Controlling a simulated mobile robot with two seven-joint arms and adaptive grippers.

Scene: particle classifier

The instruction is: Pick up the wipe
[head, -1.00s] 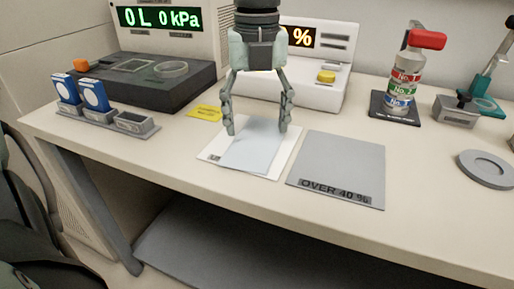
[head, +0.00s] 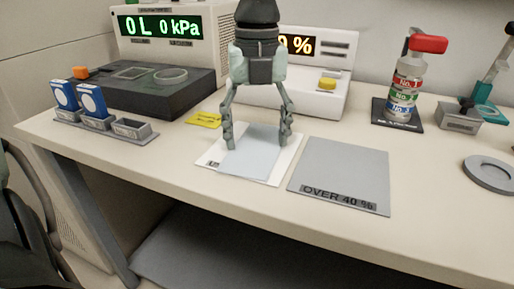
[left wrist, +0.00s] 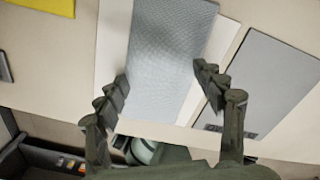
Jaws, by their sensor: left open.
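The wipe (head: 249,156) is a thin pale blue-grey sheet lying flat on a white sheet (head: 284,168) on the bench. In the left wrist view the wipe (left wrist: 168,60) shows a fine textured surface. My left gripper (head: 256,143) points down over the wipe with its two fingers spread, one at each side. In the left wrist view the gripper (left wrist: 158,90) has its fingertips near the wipe's two side edges, with nothing between them but the sheet beyond. I cannot tell whether the fingertips touch the bench. My right gripper is not in view.
A grey mat marked OVER 40 % (head: 342,172) lies right of the white sheet. A yellow note (head: 204,119) lies to the left. Behind stand a white device with a display (head: 310,90) and a dark box (head: 140,88).

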